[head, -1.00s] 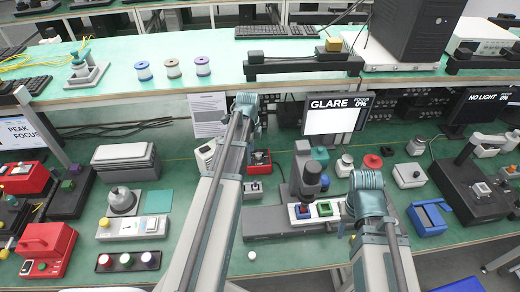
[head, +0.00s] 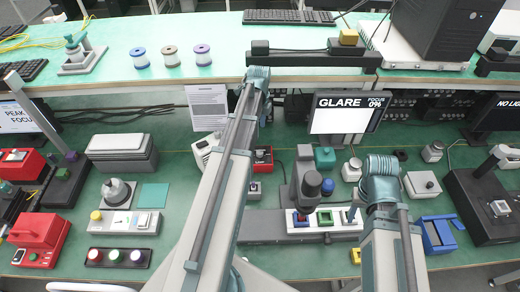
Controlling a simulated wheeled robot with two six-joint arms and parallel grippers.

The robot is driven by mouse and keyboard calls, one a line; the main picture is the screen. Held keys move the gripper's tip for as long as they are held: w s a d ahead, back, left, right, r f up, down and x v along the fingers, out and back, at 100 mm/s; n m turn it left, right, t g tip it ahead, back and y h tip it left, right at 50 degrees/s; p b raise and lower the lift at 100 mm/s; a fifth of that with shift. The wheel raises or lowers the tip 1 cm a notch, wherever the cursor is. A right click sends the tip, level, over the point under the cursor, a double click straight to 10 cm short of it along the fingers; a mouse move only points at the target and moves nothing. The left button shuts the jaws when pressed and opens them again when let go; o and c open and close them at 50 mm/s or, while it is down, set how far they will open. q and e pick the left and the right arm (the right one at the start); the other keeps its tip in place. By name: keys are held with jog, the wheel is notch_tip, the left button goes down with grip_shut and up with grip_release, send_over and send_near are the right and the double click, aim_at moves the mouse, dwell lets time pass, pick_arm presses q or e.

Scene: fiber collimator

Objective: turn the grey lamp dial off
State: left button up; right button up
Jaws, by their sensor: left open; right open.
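I cannot tell for sure which part is the grey lamp dial. A small white unit with a grey knob (head: 353,169) stands below the monitor, left of my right arm. The monitor (head: 343,114) reads GLARE and FOCUS 0%. A dark grey microscope-like column (head: 307,178) stands left of the knob unit. A white strip (head: 338,218) with a blue and a green square lies at its foot. My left arm rises left of the column and my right arm stands to its right. Both grippers are hidden behind the arms, so I cannot make out their jaws.
A teal block (head: 325,157) stands beside the knob unit. A blue tray (head: 438,235) is at the right. A strip of round buttons (head: 118,257) and a red box (head: 40,238) are at the left.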

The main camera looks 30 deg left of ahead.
aim_at(259, 152)
pick_arm(q)
notch_tip(259, 152, down, 14)
jog(key=b, duration=1.3)
jog(key=shift+r, duration=0.2)
jog(key=shift+r, duration=0.1)
grip_shut()
